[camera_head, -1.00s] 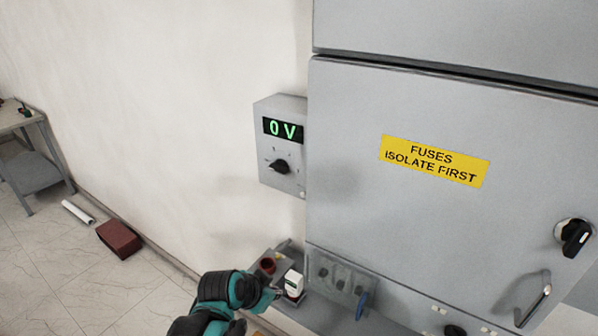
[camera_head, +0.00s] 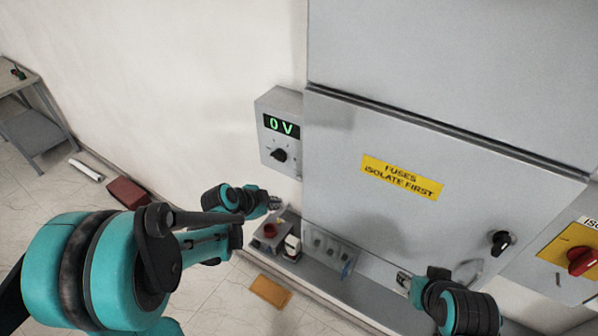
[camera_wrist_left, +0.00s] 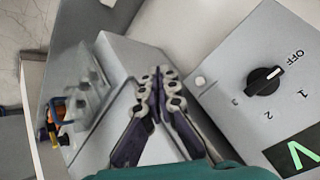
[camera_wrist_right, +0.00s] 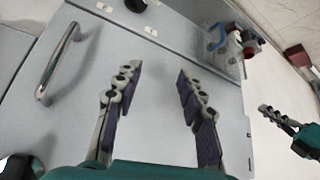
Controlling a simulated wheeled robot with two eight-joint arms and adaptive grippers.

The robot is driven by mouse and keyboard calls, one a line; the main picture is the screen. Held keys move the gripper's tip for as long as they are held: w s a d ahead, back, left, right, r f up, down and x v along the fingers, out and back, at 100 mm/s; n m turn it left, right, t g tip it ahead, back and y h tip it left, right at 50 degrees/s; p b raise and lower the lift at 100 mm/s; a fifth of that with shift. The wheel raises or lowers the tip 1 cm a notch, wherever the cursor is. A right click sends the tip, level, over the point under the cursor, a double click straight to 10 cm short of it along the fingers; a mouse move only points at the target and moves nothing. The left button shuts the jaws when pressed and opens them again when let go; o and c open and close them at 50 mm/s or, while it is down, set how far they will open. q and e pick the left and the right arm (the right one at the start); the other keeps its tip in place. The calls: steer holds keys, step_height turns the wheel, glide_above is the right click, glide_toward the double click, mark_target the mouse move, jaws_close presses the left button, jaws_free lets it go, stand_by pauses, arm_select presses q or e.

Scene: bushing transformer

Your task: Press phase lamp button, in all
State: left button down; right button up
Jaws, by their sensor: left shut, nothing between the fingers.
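The grey meter box (camera_head: 284,135) on the wall shows a green "0 V" display (camera_head: 281,126) above a black selector knob (camera_head: 279,155). In the left wrist view the knob (camera_wrist_left: 264,81) points toward OFF. A small pale round button (camera_wrist_left: 199,81) sits near the box's edge there; whether it is the phase lamp button I cannot tell. My left gripper (camera_head: 274,202) is just below the box in the head view. In the left wrist view its fingers (camera_wrist_left: 158,75) are shut and empty, apparently apart from the button. My right gripper (camera_wrist_right: 158,82) is open and empty before the cabinet.
The large grey cabinet (camera_head: 400,130) with a yellow fuses label (camera_head: 402,177) stands right of the box. A black cabinet knob (camera_head: 501,242) and a red switch (camera_head: 582,261) are farther right. A grey ledge (camera_head: 320,275) below carries a small white item (camera_head: 292,247).

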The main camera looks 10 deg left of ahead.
mark_target(300, 178)
stand_by(0.3)
arm_select(q)
steer(key=w+d, duration=0.3)
steer(key=w, duration=0.5)
steer(key=shift+w, duration=0.15)
stand_by(0.3)
stand_by(1.1)
steer(key=shift+w+d+b, duration=0.2)
steer(key=shift+w+b, duration=0.15)
steer(key=shift+w, duration=0.05)
steer(key=shift+w+d, duration=0.1)
steer(key=shift+w, duration=0.25)
stand_by(0.7)
steer(key=shift+s, duration=0.1)
steer(key=shift+s+a+b, duration=0.3)
steer(key=shift+s, duration=0.4)
